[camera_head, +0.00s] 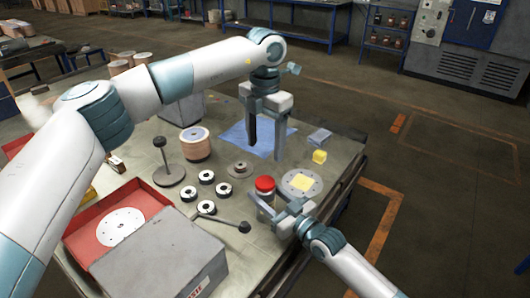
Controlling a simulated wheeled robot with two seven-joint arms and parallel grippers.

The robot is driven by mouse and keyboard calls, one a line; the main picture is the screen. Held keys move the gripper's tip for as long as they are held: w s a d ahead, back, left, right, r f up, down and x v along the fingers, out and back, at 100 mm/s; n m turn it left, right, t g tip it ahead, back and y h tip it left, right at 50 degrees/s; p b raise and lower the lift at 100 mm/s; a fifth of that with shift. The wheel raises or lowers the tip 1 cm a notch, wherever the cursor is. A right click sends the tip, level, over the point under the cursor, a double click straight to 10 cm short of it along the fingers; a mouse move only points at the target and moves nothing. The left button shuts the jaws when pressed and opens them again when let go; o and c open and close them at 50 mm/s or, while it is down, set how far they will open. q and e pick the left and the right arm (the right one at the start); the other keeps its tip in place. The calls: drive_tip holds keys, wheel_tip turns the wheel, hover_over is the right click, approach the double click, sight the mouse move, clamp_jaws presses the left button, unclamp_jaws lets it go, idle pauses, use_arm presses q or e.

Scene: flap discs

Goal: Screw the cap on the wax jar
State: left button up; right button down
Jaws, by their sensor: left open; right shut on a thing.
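The wax jar (265,199) stands upright near the table's front right edge, partly hidden by my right gripper. A red cap (265,184) sits on top of the jar; I cannot tell how tightly it is seated. My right gripper (269,206) is shut on the jar, with its fingers around the body below the cap. My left gripper (265,151) is open and empty, pointing down. In the picture it is in front of the blue cloth, behind and above the jar.
A perforated disc (301,183) with a yellow piece lies right of the jar. A yellow block (319,157) and blue cloth (236,138) lie behind. Several black-and-white rings (206,177) and a dark rod (222,220) lie left. An open red box (90,228) is front left.

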use_arm(q)
drive_tip(key=shift+r, duration=0.15)
use_arm(e)
drive_tip(key=c, duration=0.8)
unclamp_jaws()
drive_tip(key=shift+d, duration=0.1)
drive_tip(key=shift+s+d+f, duration=0.15)
drive_tip(key=shift+s+d, duration=0.2)
drive_tip(key=shift+s, duration=0.15)
use_arm(q)
wheel_tip(320, 180, down, 4)
drive_tip(key=b, duration=0.4)
use_arm(e)
drive_tip(key=shift+v, duration=8.1)
use_arm(q)
drive_tip(key=shift+s+f, duration=0.1)
drive_tip(key=shift+f, duration=0.1)
use_arm(e)
drive_tip(key=shift+d, duration=0.1)
